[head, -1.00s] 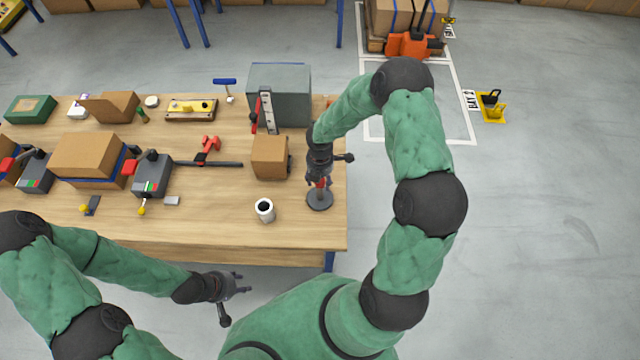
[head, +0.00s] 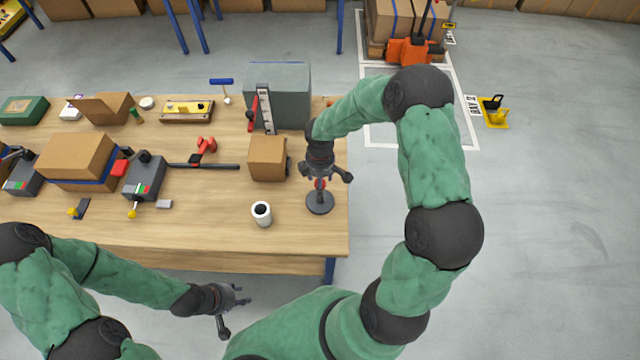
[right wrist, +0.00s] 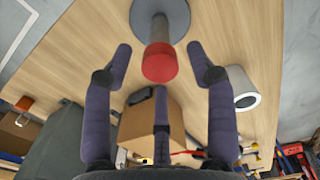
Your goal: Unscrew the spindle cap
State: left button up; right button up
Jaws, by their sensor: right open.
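The spindle cap (right wrist: 160,64) is a red cylinder on top of a grey spindle (right wrist: 160,28) with a round base. In the head view the spindle's dark round base (head: 320,204) stands near the table's right edge, with a bit of the red cap (head: 320,184) showing. My right gripper (head: 320,176) is above it. In the right wrist view the fingers of my right gripper (right wrist: 159,60) are spread around the cap, with gaps on both sides. My left gripper (head: 238,298) hangs empty in front of the table, its fingers apart.
A white cup (head: 262,214) and a cardboard box (head: 267,158) stand close to the left of the spindle. A grey-green case (head: 279,95) is behind. Several boxes and devices fill the table's left half. The tabletop's front strip (head: 190,228) is clear.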

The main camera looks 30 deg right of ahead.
jog(key=c, duration=1.1)
jog(key=shift+r+n+p, duration=0.1)
jog(key=shift+n+p, duration=0.4)
jog(key=shift+n, duration=0.1)
jog(key=n+p, duration=0.4)
jog(key=n, duration=0.2)
jog(key=shift+r+p, duration=0.1)
jog(key=shift+p, duration=0.2)
jog(key=shift+n+p, duration=0.55)
jog(key=shift+n, duration=0.65)
jog(key=shift+f, duration=0.25)
